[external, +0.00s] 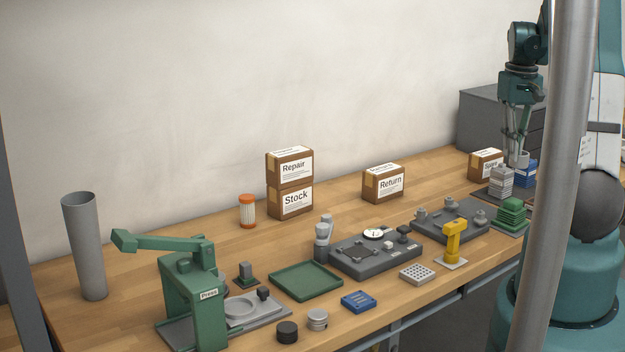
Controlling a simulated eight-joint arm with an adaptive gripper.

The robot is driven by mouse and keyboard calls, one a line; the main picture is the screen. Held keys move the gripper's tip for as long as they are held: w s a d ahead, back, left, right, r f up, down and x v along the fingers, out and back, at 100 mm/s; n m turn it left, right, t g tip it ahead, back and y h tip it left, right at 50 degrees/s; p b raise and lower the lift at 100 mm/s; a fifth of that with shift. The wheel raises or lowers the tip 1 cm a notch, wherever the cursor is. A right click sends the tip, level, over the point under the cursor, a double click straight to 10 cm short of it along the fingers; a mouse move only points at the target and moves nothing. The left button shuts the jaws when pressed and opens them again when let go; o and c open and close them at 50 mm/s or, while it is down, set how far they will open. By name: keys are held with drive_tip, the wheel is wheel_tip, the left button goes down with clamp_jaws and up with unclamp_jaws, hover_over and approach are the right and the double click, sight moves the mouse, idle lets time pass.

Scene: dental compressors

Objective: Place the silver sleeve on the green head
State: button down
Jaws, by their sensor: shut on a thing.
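My gripper (517,148) hangs at the right, pointing down. It is shut on a small light-grey cylinder, seemingly the silver sleeve (518,160). The sleeve is above or just behind the grey finned head (500,182) and beside the blue finned head (526,172); I cannot tell if it touches either. The green head (511,214), a finned stepped block on a flat base, stands nearer the camera, below the gripper in the picture. Its top looks bare.
A grey post (555,180) crosses the view just right of the heads. A labelled box (486,164) stands left of the gripper, with a grey drawer cabinet (480,120) behind.

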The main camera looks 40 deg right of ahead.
sight(512, 164)
drive_tip(key=shift+f, duration=2.9)
drive_tip(key=shift+f, duration=2.1)
drive_tip(key=shift+f, duration=0.2)
drive_tip(key=c, duration=2.6)
unclamp_jaws()
drive_tip(key=shift+r+p, duration=0.25)
drive_tip(key=shift+p, duration=0.05)
drive_tip(key=shift+r, duration=6)
